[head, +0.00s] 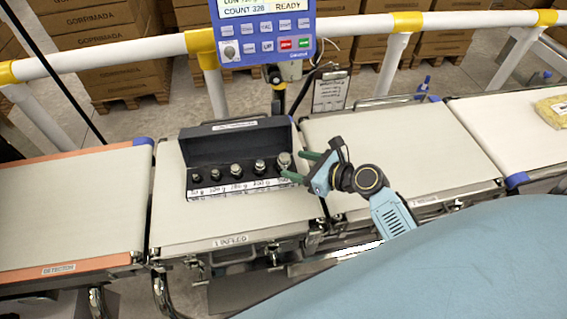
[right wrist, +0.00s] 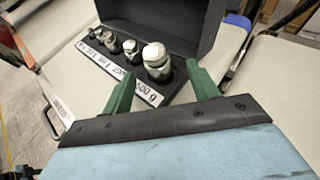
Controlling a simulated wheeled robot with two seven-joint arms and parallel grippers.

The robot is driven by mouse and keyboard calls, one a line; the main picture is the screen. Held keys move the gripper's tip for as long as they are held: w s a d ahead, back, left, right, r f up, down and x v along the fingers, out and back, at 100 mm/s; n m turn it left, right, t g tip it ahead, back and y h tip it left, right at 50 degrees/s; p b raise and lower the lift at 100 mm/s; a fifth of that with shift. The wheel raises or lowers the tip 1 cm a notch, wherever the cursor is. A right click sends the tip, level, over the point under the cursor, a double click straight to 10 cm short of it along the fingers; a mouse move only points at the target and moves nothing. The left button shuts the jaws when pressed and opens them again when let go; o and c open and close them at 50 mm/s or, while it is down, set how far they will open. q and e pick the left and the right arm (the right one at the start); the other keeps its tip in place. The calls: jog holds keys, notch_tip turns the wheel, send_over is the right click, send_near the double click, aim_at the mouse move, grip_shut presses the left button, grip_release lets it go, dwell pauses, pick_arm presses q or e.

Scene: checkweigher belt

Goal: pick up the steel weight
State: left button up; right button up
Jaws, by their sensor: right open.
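Several steel weights stand in a row in an open dark case (head: 215,150) on the middle belt section. The largest weight (head: 284,160) is at the right end; it also shows in the right wrist view (right wrist: 155,58), near a label reading 500 g. My right gripper (head: 296,166) is open at the case's right end, with green fingers. In the right wrist view the fingertips (right wrist: 160,74) point toward the largest weight, one to each side of it in the picture. I cannot tell whether they touch it. My left gripper is not in view.
The case's raised lid (head: 238,142) stands behind the weights. A blue control panel (head: 263,30) hangs above, by a white and yellow rail (head: 125,58). A yellow package (head: 555,110) lies on the far right belt. The left belt (head: 70,210) is clear.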

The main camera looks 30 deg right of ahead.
aim_at(289, 163)
jog(key=shift+w+a+f, duration=0.15)
jog(key=shift+w+a, duration=0.15)
jog(key=shift+w, duration=0.05)
jog(key=x, duration=0.4)
jog(key=shift+w+b, duration=0.1)
jog(key=shift+b, duration=0.2)
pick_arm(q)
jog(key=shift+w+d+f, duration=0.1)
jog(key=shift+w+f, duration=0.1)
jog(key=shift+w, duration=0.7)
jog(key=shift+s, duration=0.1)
pick_arm(e)
jog(key=shift+c, duration=0.2)
jog(key=shift+c, duration=1.3)
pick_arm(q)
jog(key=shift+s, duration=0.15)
pick_arm(e)
grip_shut()
